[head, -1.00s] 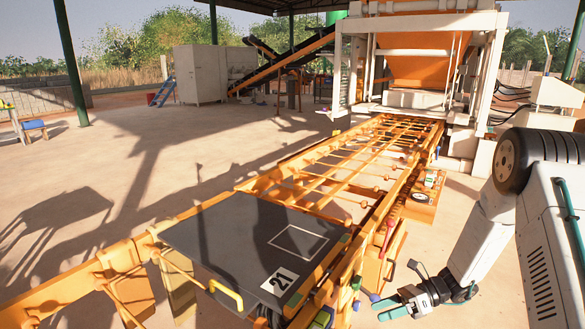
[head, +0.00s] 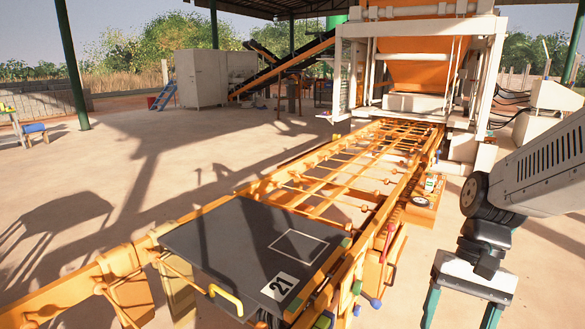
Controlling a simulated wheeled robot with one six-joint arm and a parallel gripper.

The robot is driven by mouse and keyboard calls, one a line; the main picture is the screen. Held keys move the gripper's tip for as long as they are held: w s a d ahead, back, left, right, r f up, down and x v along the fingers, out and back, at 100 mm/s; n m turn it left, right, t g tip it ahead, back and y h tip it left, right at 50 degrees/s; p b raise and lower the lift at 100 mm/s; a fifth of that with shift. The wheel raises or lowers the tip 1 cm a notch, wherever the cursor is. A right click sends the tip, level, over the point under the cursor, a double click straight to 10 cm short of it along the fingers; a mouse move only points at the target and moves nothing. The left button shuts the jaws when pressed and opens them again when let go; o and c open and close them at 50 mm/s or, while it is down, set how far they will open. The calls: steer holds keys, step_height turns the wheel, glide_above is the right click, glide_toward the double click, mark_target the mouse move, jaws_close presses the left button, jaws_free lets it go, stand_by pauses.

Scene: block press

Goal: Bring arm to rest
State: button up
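My arm is on the right side of the head view, over the concrete floor beside the orange conveyor. My gripper (head: 459,314) hangs downward at the bottom right. Its two teal fingers are spread wide apart, with nothing visible between them. The finger ends reach the bottom edge of the picture, so their tips are partly cut off. The gripper is apart from the conveyor in the picture.
The orange conveyor frame (head: 345,180) runs from the lower left to the white press (head: 418,60) at the back. A dark plate marked 21 (head: 235,248) lies on its near end. A small orange tray (head: 420,208) sticks out on its right side. Open floor (head: 130,190) lies to the left.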

steer(key=s+r+n+t+h, duration=0.3)
steer(key=s+r+n+t, duration=0.1)
steer(key=s+r, duration=0.4)
steer(key=shift+s+d+t, duration=0.2)
steer(key=shift+s+t, duration=0.3)
steer(key=shift+t, duration=0.1)
stand_by(0.3)
